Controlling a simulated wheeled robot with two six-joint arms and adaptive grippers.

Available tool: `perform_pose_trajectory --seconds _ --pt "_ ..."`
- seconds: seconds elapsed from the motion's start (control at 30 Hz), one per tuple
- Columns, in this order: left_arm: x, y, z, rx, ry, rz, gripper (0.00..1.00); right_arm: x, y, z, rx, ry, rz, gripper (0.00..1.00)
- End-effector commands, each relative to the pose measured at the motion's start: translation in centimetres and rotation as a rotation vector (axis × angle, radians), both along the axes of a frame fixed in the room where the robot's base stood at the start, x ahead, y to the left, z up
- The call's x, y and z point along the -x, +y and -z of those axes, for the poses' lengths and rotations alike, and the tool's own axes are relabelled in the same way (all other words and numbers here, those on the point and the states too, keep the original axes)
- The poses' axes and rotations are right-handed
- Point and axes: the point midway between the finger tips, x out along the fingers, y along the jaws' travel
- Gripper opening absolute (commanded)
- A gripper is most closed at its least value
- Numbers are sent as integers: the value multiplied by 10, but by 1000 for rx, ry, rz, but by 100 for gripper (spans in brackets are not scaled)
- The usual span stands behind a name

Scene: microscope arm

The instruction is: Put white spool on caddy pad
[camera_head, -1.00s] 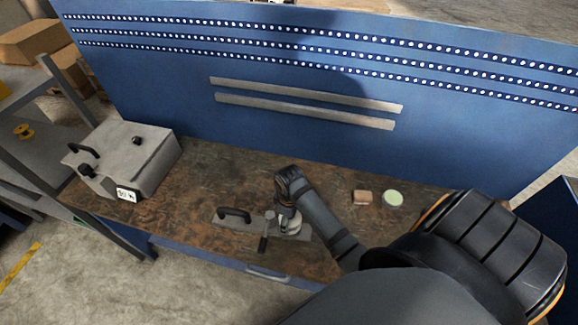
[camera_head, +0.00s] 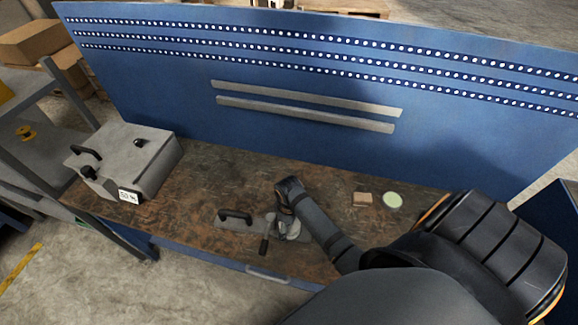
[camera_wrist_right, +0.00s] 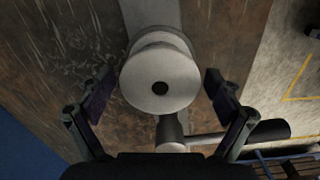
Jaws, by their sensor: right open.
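The white spool (camera_wrist_right: 160,80) shows end-on in the right wrist view, with a dark hole in its middle. A grey strip lies behind it. My right gripper (camera_wrist_right: 158,90) is open, with one dark finger on each side of the spool, apart from it. In the head view my right wrist partly hides the spool (camera_head: 293,230). It is at the right part of a grey plate (camera_head: 233,225) with a black handle, which may be the caddy. I cannot make out a pad for certain. My left gripper is not in view.
A dark-handled T-shaped tool (camera_wrist_right: 250,134) lies close below the spool. A grey box (camera_head: 140,160) stands on the bench's left. A brown block (camera_head: 362,199) and a pale green disc (camera_head: 392,200) lie to the right. A blue panel (camera_head: 440,130) rises behind the bench.

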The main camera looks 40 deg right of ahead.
Motion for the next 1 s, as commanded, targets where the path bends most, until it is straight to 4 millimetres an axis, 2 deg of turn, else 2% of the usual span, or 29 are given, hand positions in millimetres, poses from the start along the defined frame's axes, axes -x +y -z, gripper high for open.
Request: perform_pose_trajectory --seconds 0.17,0.27,0.5,0.7,0.83,1.0 --pt "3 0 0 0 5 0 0 0 0 -4 0 -1 0 91" --pt "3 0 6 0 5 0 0 -1 0 -16 1 -6 -1 91" --pt "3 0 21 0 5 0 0 -1 0 -74 2 -6 -1 91" --pt "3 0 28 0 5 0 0 -1 0 -111 1 -3 0 91" --pt "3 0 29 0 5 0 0 0 0 -121 0 -1 0 91" --pt "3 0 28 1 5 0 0 0 0 -123 0 0 0 91"
